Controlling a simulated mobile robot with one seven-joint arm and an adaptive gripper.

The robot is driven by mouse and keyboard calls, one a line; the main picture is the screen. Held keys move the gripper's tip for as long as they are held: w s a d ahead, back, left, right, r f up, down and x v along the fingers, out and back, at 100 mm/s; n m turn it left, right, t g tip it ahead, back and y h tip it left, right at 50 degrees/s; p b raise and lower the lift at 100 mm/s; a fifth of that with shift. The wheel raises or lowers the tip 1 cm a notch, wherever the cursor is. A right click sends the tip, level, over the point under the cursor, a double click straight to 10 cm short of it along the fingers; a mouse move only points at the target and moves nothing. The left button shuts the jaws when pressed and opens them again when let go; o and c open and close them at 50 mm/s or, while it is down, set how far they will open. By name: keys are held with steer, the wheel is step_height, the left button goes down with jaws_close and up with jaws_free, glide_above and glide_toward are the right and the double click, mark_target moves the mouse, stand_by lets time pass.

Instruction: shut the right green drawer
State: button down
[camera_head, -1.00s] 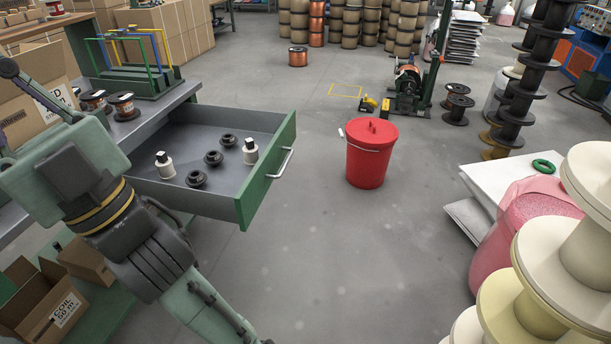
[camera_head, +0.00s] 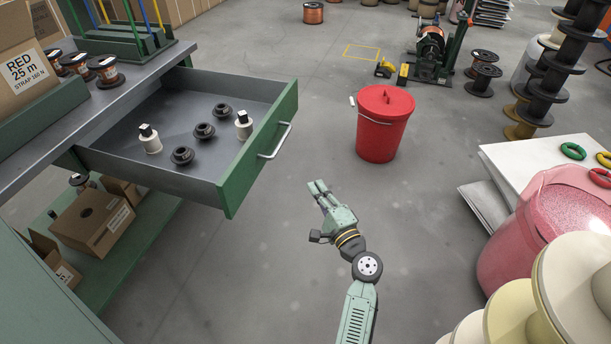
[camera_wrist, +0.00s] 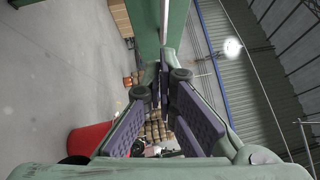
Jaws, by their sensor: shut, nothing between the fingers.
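The green-fronted drawer (camera_head: 245,175) is pulled out from the bench at the left in the head view. It has a pale bar handle (camera_head: 275,140) and holds two white bottle-like items and several small dark spools. My gripper (camera_head: 318,187) is over the floor to the right of the drawer front, apart from it. In the wrist view my gripper (camera_wrist: 160,90) is shut with nothing between its fingertips.
A red lidded bucket (camera_head: 384,125) stands on the floor beyond my gripper. A pink tub (camera_head: 540,235) and cream spools (camera_head: 570,290) are at the right. Cartons (camera_head: 92,225) sit on the shelf under the bench.

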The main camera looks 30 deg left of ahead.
steer(key=w+a+r+p, duration=0.2)
steer(key=w+a+p, duration=0.1)
steer(key=a, duration=0.8)
steer(key=shift+w+a+p, duration=0.2)
steer(key=shift+w+p, duration=0.1)
steer(key=shift+p, duration=0.15)
